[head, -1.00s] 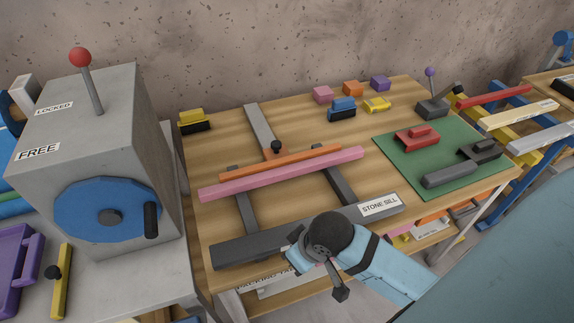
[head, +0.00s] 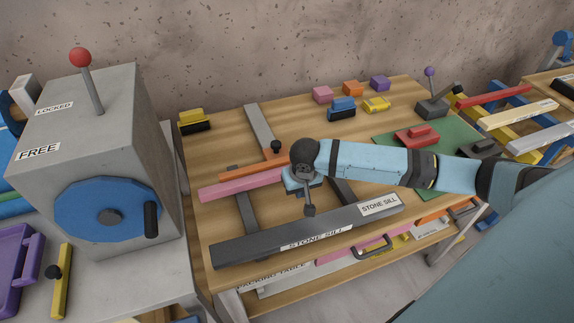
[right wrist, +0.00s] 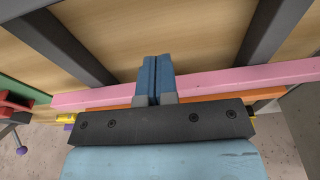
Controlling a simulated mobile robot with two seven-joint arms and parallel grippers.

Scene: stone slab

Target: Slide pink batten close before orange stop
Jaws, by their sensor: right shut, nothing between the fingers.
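The pink batten (head: 240,185) lies across two dark rails on the wooden bench in the head view. My right arm hides its right part. It also shows in the right wrist view (right wrist: 225,82). The orange stop (head: 240,167) lies just behind it, roughly parallel, with a dark knob (head: 276,148) on it. I cannot tell how wide the gap between them is. My right gripper (right wrist: 156,60) is shut and empty, with its blue fingertips at the near side of the batten. Contact is unclear. My left gripper is not in view.
The dark stone sill (head: 290,235) runs along the bench's front edge. A grey box with a blue wheel (head: 105,210) stands at left. A red block (head: 416,136) sits on the green mat at right. Small coloured blocks (head: 342,108) stand at the back.

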